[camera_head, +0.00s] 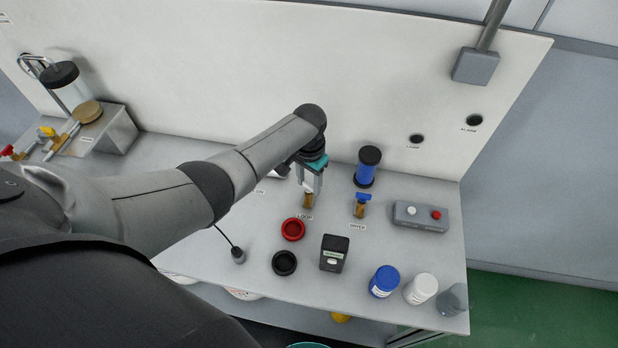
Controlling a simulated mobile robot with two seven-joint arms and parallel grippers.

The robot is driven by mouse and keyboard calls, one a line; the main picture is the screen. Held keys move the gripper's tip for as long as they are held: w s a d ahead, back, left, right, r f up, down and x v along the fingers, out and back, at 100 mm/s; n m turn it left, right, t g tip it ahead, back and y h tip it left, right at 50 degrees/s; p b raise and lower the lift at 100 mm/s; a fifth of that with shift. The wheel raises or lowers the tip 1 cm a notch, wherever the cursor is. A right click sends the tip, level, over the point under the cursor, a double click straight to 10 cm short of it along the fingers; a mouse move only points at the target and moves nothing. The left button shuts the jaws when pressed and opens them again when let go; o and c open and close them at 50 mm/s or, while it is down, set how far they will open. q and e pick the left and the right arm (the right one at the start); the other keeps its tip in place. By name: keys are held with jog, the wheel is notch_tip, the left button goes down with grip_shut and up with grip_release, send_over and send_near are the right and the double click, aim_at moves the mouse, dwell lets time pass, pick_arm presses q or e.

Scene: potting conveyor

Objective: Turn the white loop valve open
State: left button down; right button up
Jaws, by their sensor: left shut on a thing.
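The loop valve (308,201) stands on the bench behind the label "LOOP". Its brass body shows below my left gripper (310,190). My left arm reaches in from the left, and the gripper points down from above, shut on the valve's top. The white handle is hidden between the fingers, so I cannot tell which way it is turned. My right gripper is out of view.
A blue-handled valve (361,205) and a blue cylinder (368,167) stand to the right. A red ring (293,229), a black ring (284,263) and a dark device (334,253) lie in front. A button box (420,217) and several jars are farther right.

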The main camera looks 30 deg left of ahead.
pick_arm(q)
jog(key=m, duration=0.2)
jog(key=shift+m+p, duration=0.3)
jog(key=shift+m, duration=0.1)
jog(key=m, duration=0.3)
jog(key=shift+m, duration=0.4)
jog(key=m, duration=0.5)
jog(key=shift+m, duration=0.4)
jog(key=shift+c, duration=1.5)
grip_release()
jog(key=shift+r, duration=0.1)
